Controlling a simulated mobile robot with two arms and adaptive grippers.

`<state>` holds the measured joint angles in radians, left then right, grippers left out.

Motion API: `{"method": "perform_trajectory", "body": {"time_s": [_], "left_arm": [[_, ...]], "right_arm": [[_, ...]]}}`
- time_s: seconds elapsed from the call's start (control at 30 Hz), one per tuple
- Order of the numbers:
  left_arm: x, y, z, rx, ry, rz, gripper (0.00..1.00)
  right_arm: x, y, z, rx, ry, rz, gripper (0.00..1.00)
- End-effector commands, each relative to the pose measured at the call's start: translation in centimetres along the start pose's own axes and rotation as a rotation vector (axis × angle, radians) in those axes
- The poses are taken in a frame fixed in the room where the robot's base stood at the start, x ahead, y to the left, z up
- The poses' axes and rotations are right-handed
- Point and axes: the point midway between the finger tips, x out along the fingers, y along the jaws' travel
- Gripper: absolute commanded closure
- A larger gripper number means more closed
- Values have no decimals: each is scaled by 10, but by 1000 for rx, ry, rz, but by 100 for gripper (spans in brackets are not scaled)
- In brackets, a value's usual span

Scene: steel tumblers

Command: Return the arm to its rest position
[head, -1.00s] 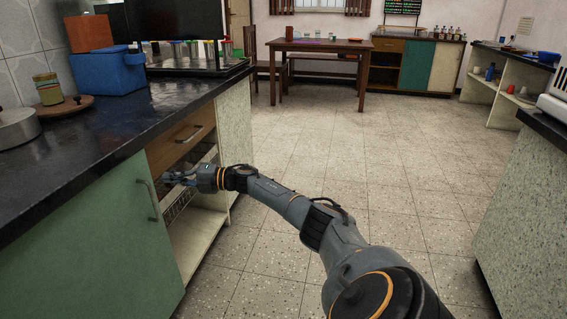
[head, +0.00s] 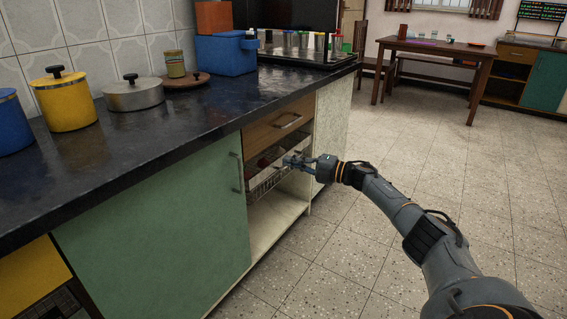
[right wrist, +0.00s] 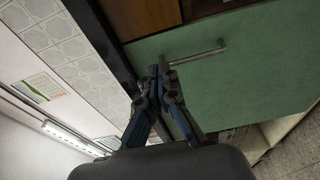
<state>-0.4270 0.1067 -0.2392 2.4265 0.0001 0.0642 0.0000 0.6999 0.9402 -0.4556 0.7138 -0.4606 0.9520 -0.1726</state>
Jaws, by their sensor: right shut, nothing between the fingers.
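My right gripper (head: 290,160) is at the end of my outstretched right arm, in front of the opening below the wooden drawer in the head view. In the right wrist view its fingers (right wrist: 160,75) are together with nothing between them. The green cabinet door (right wrist: 235,75) and its metal handle lie beyond the fingers there; I cannot tell whether they touch. Steel tumblers (head: 305,42) appear to stand in a row on a dark tray on the counter, small in the head view. My left gripper is not in view.
The dark counter (head: 120,130) holds a yellow pot (head: 70,102), a steel pot (head: 133,95) and a blue box (head: 226,54). A wire basket (head: 262,182) with something red sits in the opening under the drawer (head: 280,126).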

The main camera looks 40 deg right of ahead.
Motion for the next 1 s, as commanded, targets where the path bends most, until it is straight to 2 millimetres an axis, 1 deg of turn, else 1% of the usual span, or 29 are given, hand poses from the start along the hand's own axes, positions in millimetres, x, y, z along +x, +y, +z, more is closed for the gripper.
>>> {"method": "perform_trajectory", "body": {"time_s": [0.03, 0.13, 0.3, 0.53, 0.67, 0.77, 0.83, 0.87, 0.9, 0.97, 1.0], "left_arm": [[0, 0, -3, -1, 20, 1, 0], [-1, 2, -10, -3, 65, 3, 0], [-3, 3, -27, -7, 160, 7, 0], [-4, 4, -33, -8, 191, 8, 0], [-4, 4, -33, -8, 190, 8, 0], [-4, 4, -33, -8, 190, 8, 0], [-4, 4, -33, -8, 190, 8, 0], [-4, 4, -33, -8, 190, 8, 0], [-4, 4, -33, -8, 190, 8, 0], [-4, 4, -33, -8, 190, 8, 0], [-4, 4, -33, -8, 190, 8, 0]], "right_arm": [[-10, 0, 8, 0, -6, 0, 100], [-24, 0, 18, 0, -5, 1, 100], [-38, 0, 27, -1, -2, 1, 100], [-43, 0, 30, 0, 0, 0, 100], [-38, -3, 25, 5, 9, 2, 100], [-18, -14, 2, 28, 46, 12, 100], [5, -26, -27, 62, 90, 29, 100], [16, -33, -44, 81, 114, 38, 100], [31, -42, -68, 113, 144, 53, 100], [52, -54, -109, 169, 192, 78, 100], [63, -60, -137, 211, 220, 98, 100]]}}
